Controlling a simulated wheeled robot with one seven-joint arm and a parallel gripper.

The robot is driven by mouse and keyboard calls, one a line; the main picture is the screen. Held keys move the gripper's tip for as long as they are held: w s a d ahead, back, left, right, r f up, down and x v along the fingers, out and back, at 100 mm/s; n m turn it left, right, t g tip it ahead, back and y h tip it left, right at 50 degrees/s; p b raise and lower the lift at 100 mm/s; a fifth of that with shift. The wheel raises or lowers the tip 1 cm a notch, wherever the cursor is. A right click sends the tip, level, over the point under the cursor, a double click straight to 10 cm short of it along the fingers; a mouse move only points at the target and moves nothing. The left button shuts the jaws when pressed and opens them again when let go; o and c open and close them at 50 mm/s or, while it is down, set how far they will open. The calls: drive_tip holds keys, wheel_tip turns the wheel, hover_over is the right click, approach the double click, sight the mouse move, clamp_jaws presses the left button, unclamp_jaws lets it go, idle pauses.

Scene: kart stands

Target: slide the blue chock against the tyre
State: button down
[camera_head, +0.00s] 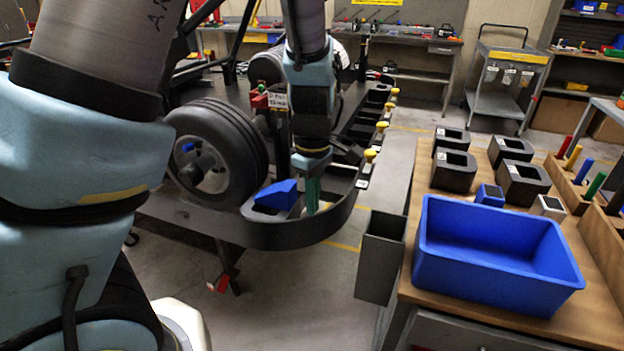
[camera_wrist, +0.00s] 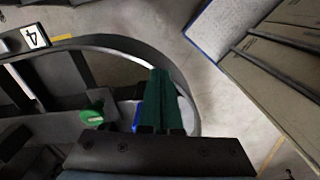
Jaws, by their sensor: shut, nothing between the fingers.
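The blue chock (camera_head: 277,195) is a wedge on the dark kart stand's deck, just right of the black tyre (camera_head: 222,150). In the head view it looks very near the tyre, but I cannot tell whether they touch. My gripper (camera_head: 312,196) points down at the chock's right side, with its green fingers together and empty. In the wrist view my gripper (camera_wrist: 161,88) hides most of the chock, and only a blue sliver (camera_wrist: 138,117) shows left of the fingers. The tyre is not clear in the wrist view.
A curved dark rim (camera_head: 290,235) edges the stand's near end. Along its right side are black pockets and yellow knobs (camera_head: 370,155). A blue bin (camera_head: 495,255) and black blocks stand on the wooden table at right. Open floor (camera_head: 310,285) lies in front.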

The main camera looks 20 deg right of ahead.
sight(287, 187)
drive_tip(key=shift+w+a+f+p, duration=0.25)
drive_tip(key=shift+w+a, duration=0.3)
drive_tip(key=shift+w, duration=0.3)
drive_tip(key=shift+w+a+f+p, duration=0.25)
drive_tip(key=shift+w+a, duration=0.3)
drive_tip(key=shift+w, duration=0.3)
drive_tip(key=shift+w+a, duration=0.65)
drive_tip(key=shift+w, duration=0.35)
